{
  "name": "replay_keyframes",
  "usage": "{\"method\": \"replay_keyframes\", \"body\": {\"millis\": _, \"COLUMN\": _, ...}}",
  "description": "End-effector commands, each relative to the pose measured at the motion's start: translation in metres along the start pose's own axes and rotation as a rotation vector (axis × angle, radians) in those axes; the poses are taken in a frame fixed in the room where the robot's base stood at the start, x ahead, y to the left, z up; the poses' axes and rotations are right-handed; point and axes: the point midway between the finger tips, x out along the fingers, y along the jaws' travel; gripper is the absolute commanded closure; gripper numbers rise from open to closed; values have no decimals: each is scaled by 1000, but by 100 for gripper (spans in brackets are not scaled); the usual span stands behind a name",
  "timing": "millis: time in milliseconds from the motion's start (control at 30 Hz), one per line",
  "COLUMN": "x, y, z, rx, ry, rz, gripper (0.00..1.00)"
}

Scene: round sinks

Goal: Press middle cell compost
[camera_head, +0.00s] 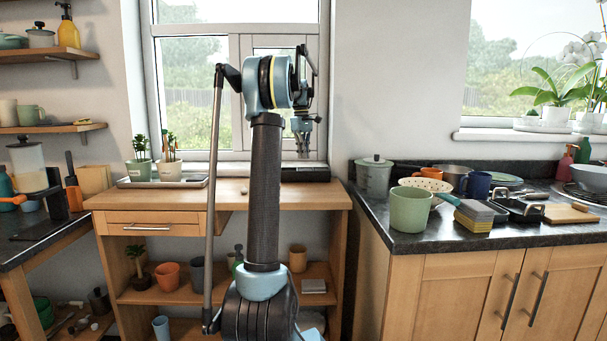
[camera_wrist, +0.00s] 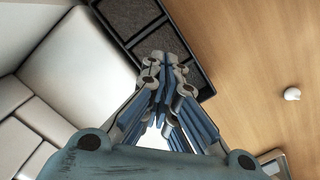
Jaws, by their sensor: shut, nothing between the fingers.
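A black cell tray (camera_wrist: 206,88) lies on the wooden bench by the window. It also shows in the head view (camera_head: 305,174) as a low dark strip. In the wrist view, two cells of dark brown compost show, one at the top edge (camera_wrist: 124,14) and one beside it (camera_wrist: 150,42). My gripper (camera_wrist: 164,62) is shut and empty, pointing down over the tray and hiding part of it. In the head view my gripper (camera_head: 303,154) is just above the tray. I cannot tell whether the fingertips touch the compost.
A tray with two potted plants (camera_head: 140,170) stands left on the bench. A small white object (camera_wrist: 291,94) lies on bare wood near the cell tray. The window wall (camera_wrist: 85,65) is close behind. The bench's front is mostly clear; a crowded counter (camera_head: 390,238) stands right.

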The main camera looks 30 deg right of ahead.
Motion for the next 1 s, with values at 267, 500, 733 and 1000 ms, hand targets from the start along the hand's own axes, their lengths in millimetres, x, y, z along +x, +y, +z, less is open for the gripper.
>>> {"method": "replay_keyframes", "body": {"millis": 267, "x": 29, "y": 0, "z": 0, "rx": 0, "ry": 0, "rz": 0, "gripper": 100}}
{"method": "replay_keyframes", "body": {"millis": 500, "x": 39, "y": 0, "z": 0, "rx": 0, "ry": 0, "rz": 0, "gripper": 100}}
{"method": "replay_keyframes", "body": {"millis": 733, "x": 40, "y": 0, "z": 0, "rx": 0, "ry": 0, "rz": 0, "gripper": 100}}
{"method": "replay_keyframes", "body": {"millis": 1000, "x": 44, "y": 0, "z": -1, "rx": 0, "ry": 0, "rz": 0, "gripper": 100}}
